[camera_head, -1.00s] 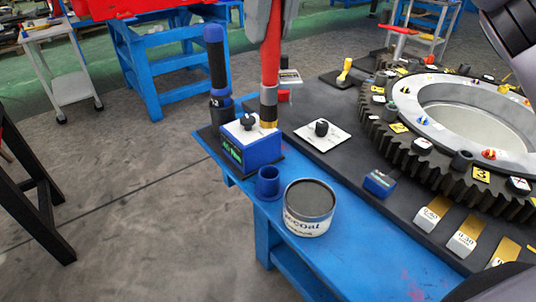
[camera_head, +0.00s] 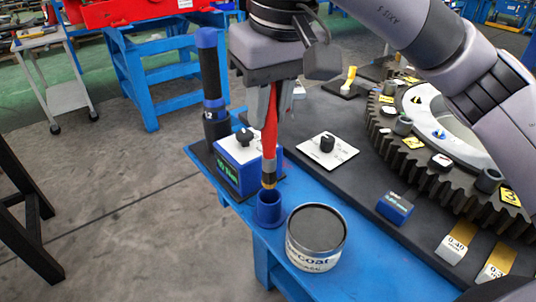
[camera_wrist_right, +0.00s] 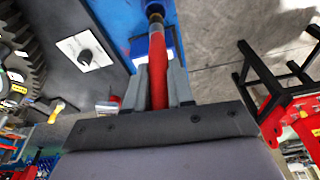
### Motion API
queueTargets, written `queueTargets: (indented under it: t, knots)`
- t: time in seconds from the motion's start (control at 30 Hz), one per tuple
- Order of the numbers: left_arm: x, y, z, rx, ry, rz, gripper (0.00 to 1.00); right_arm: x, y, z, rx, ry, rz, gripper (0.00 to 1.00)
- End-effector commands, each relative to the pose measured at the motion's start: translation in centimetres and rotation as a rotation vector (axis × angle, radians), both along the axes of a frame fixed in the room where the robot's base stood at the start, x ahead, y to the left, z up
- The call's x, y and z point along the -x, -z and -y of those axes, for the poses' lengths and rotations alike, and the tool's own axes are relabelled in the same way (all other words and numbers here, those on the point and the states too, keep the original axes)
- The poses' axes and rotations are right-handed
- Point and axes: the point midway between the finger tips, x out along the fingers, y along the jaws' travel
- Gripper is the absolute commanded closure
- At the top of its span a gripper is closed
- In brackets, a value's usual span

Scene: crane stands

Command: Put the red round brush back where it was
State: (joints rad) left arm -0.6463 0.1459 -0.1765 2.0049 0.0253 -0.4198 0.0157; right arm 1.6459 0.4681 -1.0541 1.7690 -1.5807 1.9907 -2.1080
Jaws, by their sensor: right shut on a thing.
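My right gripper (camera_head: 271,104) is shut on the red round brush (camera_head: 269,140), which hangs nearly upright, bristles down. The brush also shows in the right wrist view (camera_wrist_right: 157,72) between the two grey fingers (camera_wrist_right: 159,94). Its dark ferrule and bristle tip are at the mouth of the small blue cup (camera_head: 270,210) on the front left of the blue table. I cannot tell whether the tip is above the rim or just inside it. My left gripper is not in view.
A grey-topped paint can (camera_head: 316,236) stands right of the cup. Behind the cup are a blue box with a black knob (camera_head: 238,166) and an upright blue-topped tool (camera_head: 211,85). A large gear ring (camera_head: 400,140) lies to the right on the black mat.

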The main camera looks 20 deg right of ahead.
Motion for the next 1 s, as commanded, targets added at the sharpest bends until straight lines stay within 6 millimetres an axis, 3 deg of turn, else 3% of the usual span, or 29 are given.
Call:
queueTargets:
  t: [0.1,0.33,0.57,0.93,0.97,1.0]
  knots:
    - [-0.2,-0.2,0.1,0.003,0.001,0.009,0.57,0.0,2.1,0.1,0.0,0.001,-0.001,1.0]
    - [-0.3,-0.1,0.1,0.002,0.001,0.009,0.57,0.0,3.7,0.0,0.0,0.002,0.0,1.0]
    - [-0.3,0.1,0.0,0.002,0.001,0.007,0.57,0.0,7.0,0.0,0.0,0.0,-0.002,1.0]
    - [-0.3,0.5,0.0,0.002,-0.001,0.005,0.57,0.0,7.6,0.0,0.0,0.0,0.001,1.0]
    - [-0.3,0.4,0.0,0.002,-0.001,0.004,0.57,0.0,7.5,0.0,0.0,0.0,0.0,0.68]
    - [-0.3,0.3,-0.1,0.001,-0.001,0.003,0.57,0.0,7.4,0.0,0.0,0.0,0.0,0.55]
